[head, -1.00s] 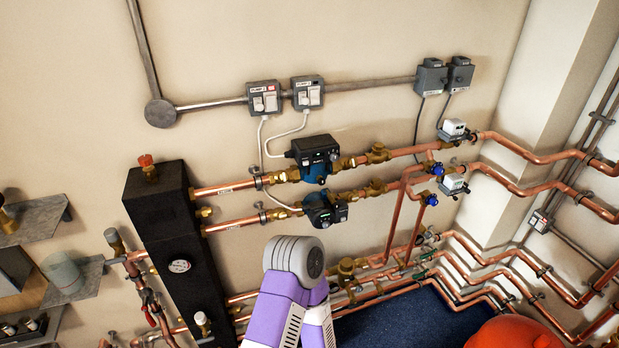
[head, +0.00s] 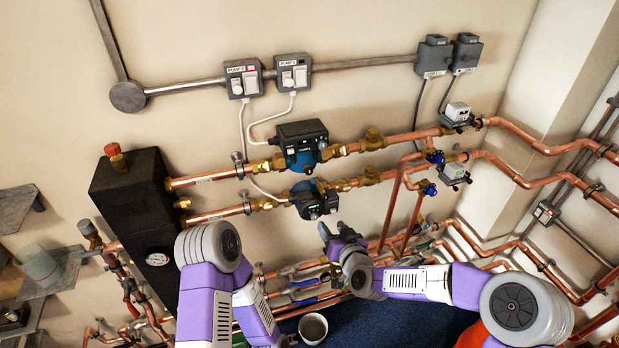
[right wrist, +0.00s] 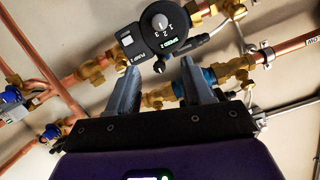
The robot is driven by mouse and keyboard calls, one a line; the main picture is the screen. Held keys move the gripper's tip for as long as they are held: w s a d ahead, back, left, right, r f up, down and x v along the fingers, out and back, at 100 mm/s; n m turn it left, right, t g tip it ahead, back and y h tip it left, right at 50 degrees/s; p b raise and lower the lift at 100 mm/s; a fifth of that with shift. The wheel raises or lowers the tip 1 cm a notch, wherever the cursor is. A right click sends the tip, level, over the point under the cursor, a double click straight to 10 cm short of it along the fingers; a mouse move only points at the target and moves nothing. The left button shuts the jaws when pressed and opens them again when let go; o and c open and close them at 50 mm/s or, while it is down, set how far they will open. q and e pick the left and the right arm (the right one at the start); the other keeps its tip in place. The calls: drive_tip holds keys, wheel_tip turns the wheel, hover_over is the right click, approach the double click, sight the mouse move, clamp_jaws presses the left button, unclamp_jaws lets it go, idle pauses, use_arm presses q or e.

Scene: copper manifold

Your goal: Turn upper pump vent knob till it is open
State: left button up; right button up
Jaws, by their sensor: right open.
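The upper pump (head: 302,143), with a blue body and black control box, sits on the upper copper pipe. The upper pump's blue body (right wrist: 207,76) is partly hidden behind a finger. My right gripper (head: 337,231) is open and empty, below the lower pump; its fingers (right wrist: 160,75) also show there. My left gripper is out of view.
My left forearm (head: 210,250) rises at lower left, near the black manifold block (head: 130,195). Valve actuators (head: 457,113) and blue valves (head: 433,156) stand right of the pumps. Lower pipes run behind my right gripper. A pump cable (head: 262,130) hangs upper left. A bucket (head: 313,327) is below.

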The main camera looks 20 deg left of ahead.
sight(310, 173)
drive_tip(key=w+a+r+n+t+y, duration=0.1)
drive_tip(key=a+r, duration=0.1)
drive_tip(key=r, duration=0.3)
drive_tip(key=w+a+r+t, duration=0.1)
drive_tip(key=a+r+t, duration=0.1)
drive_tip(key=r, duration=0.4)
drive_tip(key=shift+a+p+x, duration=0.2)
drive_tip(key=shift+p+x, duration=0.15)
drive_tip(key=shift+x, duration=3.2)
drive_tip(key=shift+s+f, duration=0.15)
clamp_jaws()
